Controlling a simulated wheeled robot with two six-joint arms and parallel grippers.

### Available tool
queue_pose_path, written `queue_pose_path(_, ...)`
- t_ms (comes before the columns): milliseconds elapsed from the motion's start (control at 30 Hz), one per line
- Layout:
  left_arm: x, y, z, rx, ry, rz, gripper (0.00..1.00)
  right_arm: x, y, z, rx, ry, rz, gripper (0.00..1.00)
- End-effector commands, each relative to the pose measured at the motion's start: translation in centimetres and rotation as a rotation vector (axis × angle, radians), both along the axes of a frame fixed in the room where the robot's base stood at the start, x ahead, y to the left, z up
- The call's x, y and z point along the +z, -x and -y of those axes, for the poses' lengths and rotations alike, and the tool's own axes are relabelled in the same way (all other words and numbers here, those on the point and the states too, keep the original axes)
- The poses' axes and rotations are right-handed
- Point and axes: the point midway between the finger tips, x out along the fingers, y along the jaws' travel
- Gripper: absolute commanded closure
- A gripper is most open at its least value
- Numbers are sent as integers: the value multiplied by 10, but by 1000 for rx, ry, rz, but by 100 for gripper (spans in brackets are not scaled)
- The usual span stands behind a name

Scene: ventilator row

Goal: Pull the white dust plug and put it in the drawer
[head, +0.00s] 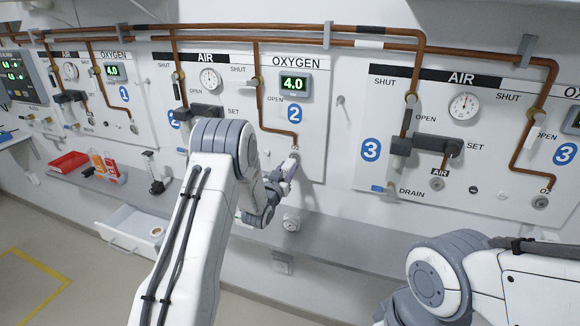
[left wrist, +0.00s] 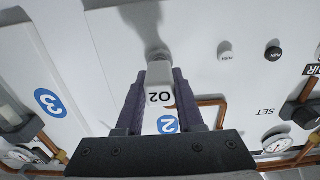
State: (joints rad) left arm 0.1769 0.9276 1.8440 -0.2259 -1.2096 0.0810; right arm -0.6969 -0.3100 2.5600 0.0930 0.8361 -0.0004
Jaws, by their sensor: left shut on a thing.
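My left gripper (head: 288,168) is at the O2 outlet of panel 2, below the oxygen display. In the left wrist view its two dark fingers (left wrist: 160,85) are shut on the white dust plug (left wrist: 158,72), just by the upside-down O2 label. I cannot tell whether the plug is still seated in the outlet; in the head view the gripper hides it. The white drawer (head: 118,238) is pulled open under the shelf at the lower left, with a small round item (head: 157,232) in it. My right gripper is out of view; only its arm shows at lower right.
A grey shelf (head: 335,243) runs below the panels. Copper pipes run across the panels. Floor in front of the drawer is clear.

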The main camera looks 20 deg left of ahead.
Motion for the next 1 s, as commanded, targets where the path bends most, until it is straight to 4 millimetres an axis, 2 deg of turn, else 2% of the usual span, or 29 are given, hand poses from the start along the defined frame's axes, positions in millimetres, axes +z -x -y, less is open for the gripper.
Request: queue_pose_path(1000, 0, 7, 0, 0, 0, 0, 100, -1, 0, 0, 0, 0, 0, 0)
